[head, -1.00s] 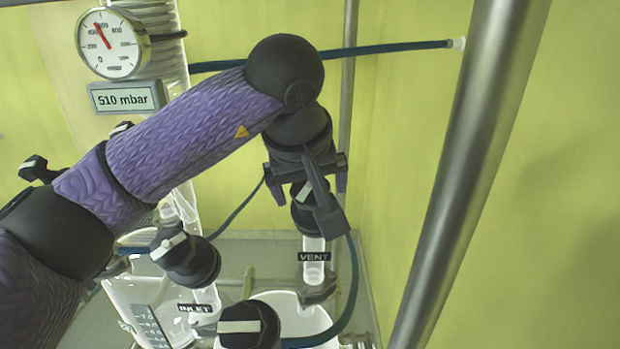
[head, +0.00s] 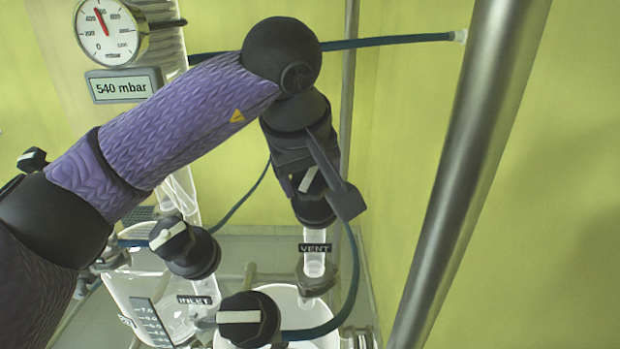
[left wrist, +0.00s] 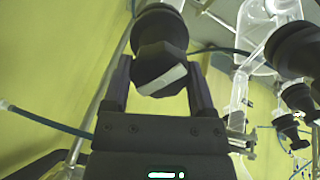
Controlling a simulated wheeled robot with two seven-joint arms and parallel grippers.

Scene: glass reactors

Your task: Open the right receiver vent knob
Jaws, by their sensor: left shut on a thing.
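The vent knob (head: 314,210) is black with a pale stripe across its face, above a glass tube with the VENT label (head: 314,248). My left gripper (head: 318,182) is shut on it, one finger on each side. In the left wrist view the vent knob (left wrist: 160,70) sits between the fingers of the left gripper (left wrist: 159,84), its pale stripe slanting up to the right. In the head view part of the knob is hidden behind the gripper. My right gripper is not in view.
The inlet knob (head: 185,248) and another black knob (head: 248,319) stand close by, lower left. A dial gauge (head: 108,30) and a display (head: 124,86) reading 540 mbar are upper left. A thick metal post (head: 455,170) stands to the right. A dark hose (head: 350,290) runs below the vent.

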